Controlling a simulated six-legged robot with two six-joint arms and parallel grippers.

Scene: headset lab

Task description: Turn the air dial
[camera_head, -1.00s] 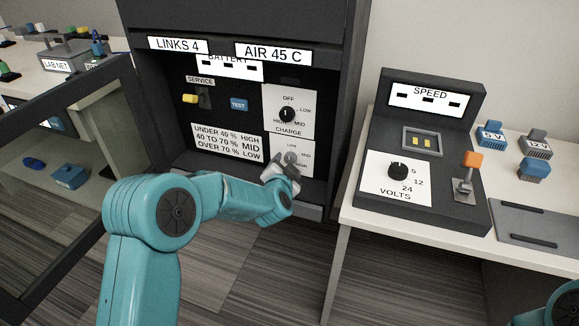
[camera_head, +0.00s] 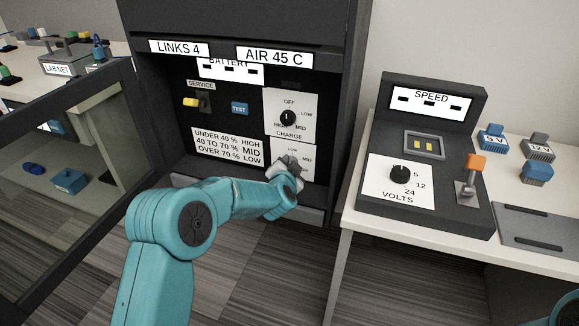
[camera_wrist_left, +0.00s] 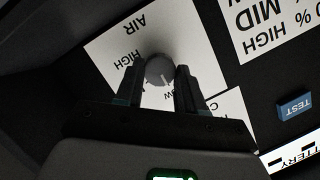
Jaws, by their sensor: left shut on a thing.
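The air dial is a round grey knob (camera_wrist_left: 159,70) with a pale pointer mark. It sits on a white plate (camera_wrist_left: 112,52) marked AIR, HIGH and LOW in the left wrist view. In that view my left gripper's (camera_wrist_left: 160,82) two dark fingers stand on either side of the knob and are shut on it. The pointer mark faces the lower side of that picture, roughly towards LOW. In the head view my left gripper (camera_head: 287,164) covers the knob on the lower right plate of the cabinet. My right gripper is out of view.
Above the air plate is the black charge dial (camera_head: 288,118). Left of it are a blue TEST button (camera_head: 240,108) and a yellow service handle (camera_head: 191,102). An open cabinet door (camera_head: 75,190) stands at the left. A console (camera_head: 430,150) stands on the right table.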

